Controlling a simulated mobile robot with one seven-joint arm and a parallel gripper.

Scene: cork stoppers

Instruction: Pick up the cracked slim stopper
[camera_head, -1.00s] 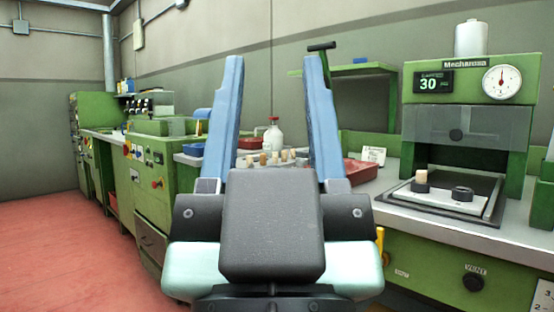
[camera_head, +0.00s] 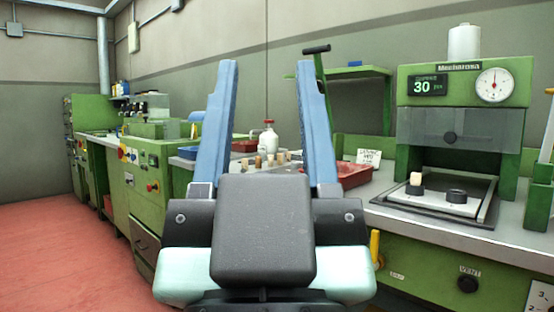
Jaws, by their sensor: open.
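My gripper (camera_head: 268,72) is open, its two blue fingers pointing up and apart with nothing between them. Beyond it, seen through the gap between the fingers, several small cork stoppers (camera_head: 270,159) stand in a row on the counter. They are too small to tell which one is slim or cracked. Another pale cork (camera_head: 416,179) stands in a dark ring on the plate of the green machine at the right. A second dark ring (camera_head: 456,196) on that plate looks empty.
A white bottle with a red cap (camera_head: 269,138) stands behind the row of corks. A red tray (camera_head: 355,174) lies right of the right finger, near a small written card (camera_head: 369,156). The green press (camera_head: 460,140) stands at the right. Red floor (camera_head: 60,230) is open at the left.

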